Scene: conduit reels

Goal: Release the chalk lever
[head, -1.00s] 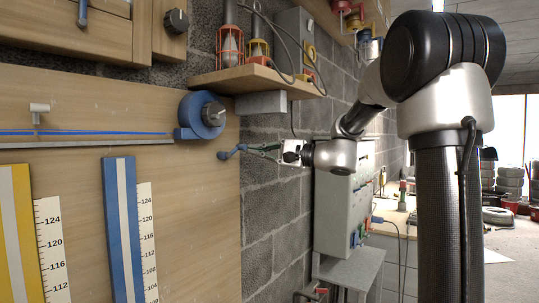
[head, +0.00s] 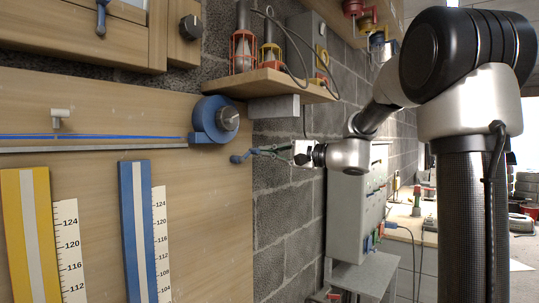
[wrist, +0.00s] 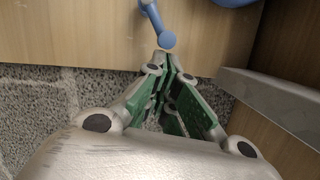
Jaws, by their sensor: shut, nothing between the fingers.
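A short blue lever with a round knob (head: 236,159) stands out from the wooden panel just below the blue reel (head: 208,116). It also shows in the wrist view (wrist: 167,39), at top centre, with its knob just beyond my fingertips. My gripper (head: 256,152) is level with the lever, to its right, with green-padded fingers. In the wrist view my gripper (wrist: 165,66) is shut and empty, its tips close to the knob. I cannot tell whether they touch it. No label on the lever is readable.
A wooden shelf (head: 258,84) with lamps sits above my gripper, with a grey block (head: 273,109) under it. A grey cabinet (head: 352,212) stands to the right. A blue strip (head: 141,230) and yellow strip (head: 30,230) with scales are on the panel at left.

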